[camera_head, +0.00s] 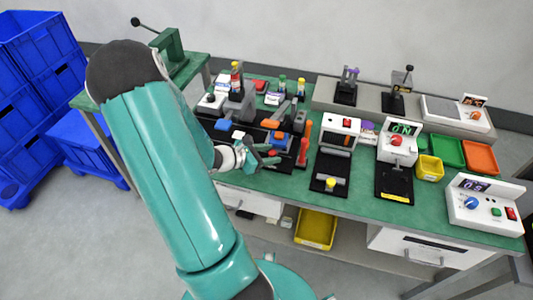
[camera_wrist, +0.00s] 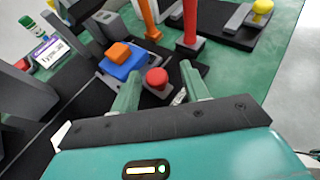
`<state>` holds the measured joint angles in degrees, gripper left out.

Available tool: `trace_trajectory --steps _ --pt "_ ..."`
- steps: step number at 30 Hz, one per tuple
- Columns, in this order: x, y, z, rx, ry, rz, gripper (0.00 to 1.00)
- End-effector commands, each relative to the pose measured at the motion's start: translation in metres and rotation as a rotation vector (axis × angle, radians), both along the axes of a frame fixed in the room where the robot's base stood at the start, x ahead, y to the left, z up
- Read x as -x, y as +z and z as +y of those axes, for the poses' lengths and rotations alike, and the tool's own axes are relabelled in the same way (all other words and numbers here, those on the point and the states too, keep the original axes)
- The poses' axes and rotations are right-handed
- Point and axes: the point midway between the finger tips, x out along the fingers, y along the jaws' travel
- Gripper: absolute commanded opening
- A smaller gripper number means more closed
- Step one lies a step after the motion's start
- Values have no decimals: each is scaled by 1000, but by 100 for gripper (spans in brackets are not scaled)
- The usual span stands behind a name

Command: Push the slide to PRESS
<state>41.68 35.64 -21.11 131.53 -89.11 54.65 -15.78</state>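My gripper (camera_wrist: 160,92) is open in the wrist view, its two green fingers apart. A red round knob (camera_wrist: 156,78) on a dark base shows between the fingertips; whether they touch it I cannot tell. In the head view my gripper (camera_head: 262,156) is low over the black fixture at the bench's middle. Next to the knob is a blue block with an orange top (camera_wrist: 119,53). A yellow knob on a grey bar (camera_wrist: 262,8) sits on a black plate; it also shows in the head view (camera_head: 330,184). No PRESS label is readable, so I cannot tell which part is the slide.
A red upright handle (camera_wrist: 190,25) and an orange one (camera_wrist: 147,18) stand just beyond the fingers. The green bench (camera_head: 350,212) holds several devices, including a white box with a red button (camera_head: 397,145). Blue crates (camera_head: 40,60) stand at left.

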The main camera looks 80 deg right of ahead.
Motion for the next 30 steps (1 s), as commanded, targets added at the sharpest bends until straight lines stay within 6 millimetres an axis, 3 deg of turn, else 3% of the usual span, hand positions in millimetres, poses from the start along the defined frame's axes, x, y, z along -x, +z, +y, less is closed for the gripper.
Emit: trace_trajectory --steps 11,30 --pt "-7 3 4 0 8 -4 45" --pt "-93 48 75 0 8 -2 45"
